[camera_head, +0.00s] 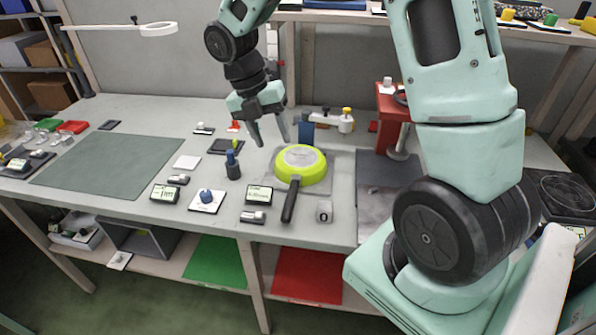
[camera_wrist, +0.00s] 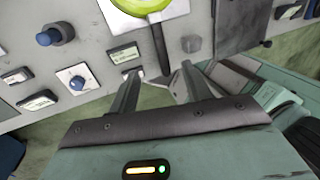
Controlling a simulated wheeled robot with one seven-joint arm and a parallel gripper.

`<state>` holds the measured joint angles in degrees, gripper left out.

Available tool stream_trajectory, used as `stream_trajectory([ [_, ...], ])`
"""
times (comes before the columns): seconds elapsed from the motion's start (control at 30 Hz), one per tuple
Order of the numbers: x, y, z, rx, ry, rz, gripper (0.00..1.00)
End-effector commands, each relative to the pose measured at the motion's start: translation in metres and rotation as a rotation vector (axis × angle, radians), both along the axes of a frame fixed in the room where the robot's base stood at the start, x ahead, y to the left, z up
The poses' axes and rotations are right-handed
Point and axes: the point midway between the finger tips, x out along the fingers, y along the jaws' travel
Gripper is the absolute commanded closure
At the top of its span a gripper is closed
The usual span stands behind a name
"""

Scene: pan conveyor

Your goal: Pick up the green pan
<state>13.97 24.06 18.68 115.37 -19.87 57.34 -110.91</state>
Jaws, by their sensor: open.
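The green pan (camera_head: 302,166) is yellow-green with a dark handle. It lies face down or up, I cannot tell which, on a grey plate on the workbench, its handle pointing to the bench's front edge. In the wrist view the pan (camera_wrist: 138,5) is cut off at the top edge, and its handle (camera_wrist: 161,50) runs down toward my fingers. My gripper (camera_head: 270,143) is open and empty, above the bench just left of and behind the pan in the head view. Its two fingers (camera_wrist: 158,88) show in the wrist view, apart, with the handle's end beyond the gap between them.
Small devices with displays (camera_head: 259,195), a blue-knobbed box (camera_head: 207,199) and a grey cube (camera_head: 324,211) lie near the pan. A red stand (camera_head: 392,118) rises to the right. A green mat (camera_head: 95,163) leaves clear room at left.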

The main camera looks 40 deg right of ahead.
Motion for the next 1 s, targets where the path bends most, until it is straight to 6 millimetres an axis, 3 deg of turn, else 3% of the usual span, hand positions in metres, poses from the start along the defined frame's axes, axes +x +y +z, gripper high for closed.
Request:
stream_trajectory([
  [0.4, -0.021, -0.013, -0.082, 0.002, 0.004, 0.000, 0.51],
  [0.77, -0.028, -0.017, -0.113, 0.002, 0.003, -0.001, 0.51],
  [1.0, -0.035, -0.020, -0.146, 0.000, 0.001, -0.001, 0.51],
])
